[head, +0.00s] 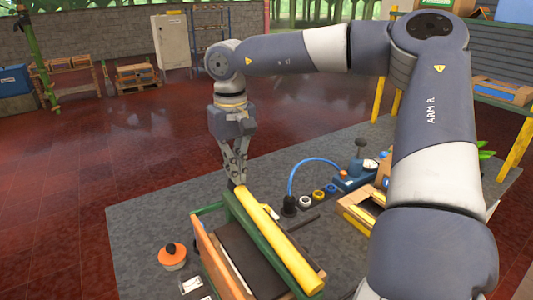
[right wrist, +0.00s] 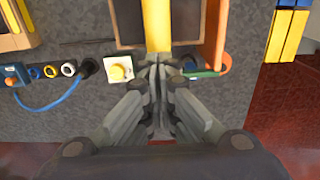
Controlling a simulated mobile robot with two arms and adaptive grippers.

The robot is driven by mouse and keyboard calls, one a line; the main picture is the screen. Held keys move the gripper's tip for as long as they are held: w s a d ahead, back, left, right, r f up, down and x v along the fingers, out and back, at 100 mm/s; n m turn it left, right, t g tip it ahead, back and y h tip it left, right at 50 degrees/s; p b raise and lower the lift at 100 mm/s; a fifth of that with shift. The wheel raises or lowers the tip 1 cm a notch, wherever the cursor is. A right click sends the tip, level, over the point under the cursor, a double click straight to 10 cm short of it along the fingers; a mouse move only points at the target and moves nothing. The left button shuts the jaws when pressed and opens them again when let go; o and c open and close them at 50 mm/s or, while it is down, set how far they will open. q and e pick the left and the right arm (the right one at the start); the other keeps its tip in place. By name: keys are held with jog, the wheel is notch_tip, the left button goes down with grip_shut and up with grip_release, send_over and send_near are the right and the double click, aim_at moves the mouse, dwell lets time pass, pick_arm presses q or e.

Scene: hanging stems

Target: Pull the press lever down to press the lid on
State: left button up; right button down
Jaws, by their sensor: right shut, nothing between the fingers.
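A long yellow bar (head: 278,240) lies along the top of a green-edged frame at the front; I cannot tell for sure that it is the press lever. Its far end shows in the right wrist view (right wrist: 157,25). My right gripper (head: 236,182) points down at that far end, fingers shut and empty; in the wrist view the fingertips (right wrist: 160,70) are just past the bar's end. I cannot tell whether they touch it. A round pot with an orange top (head: 172,255) stands left of the frame; I cannot tell whether this is the lid. My left gripper is out of view.
The frame has an orange side (head: 207,252) and a dark panel (head: 250,262). To its right are a black fitting with a blue hose (head: 308,162), several small rings and a blue gauge unit (head: 350,182). The grey mat (head: 140,222) is bare at the left.

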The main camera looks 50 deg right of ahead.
jog(key=shift+f+b, duration=0.6)
jog(key=shift+f, duration=0.4)
dwell(0.3)
jog(key=shift+s+f+b, duration=0.1)
jog(key=shift+f+b, duration=0.2)
jog(key=shift+f, duration=0.55)
dwell(4.3)
notch_tip(320, 180, up, 8)
jog(key=p, duration=0.6)
jog(key=shift+r, duration=0.15)
dwell(0.4)
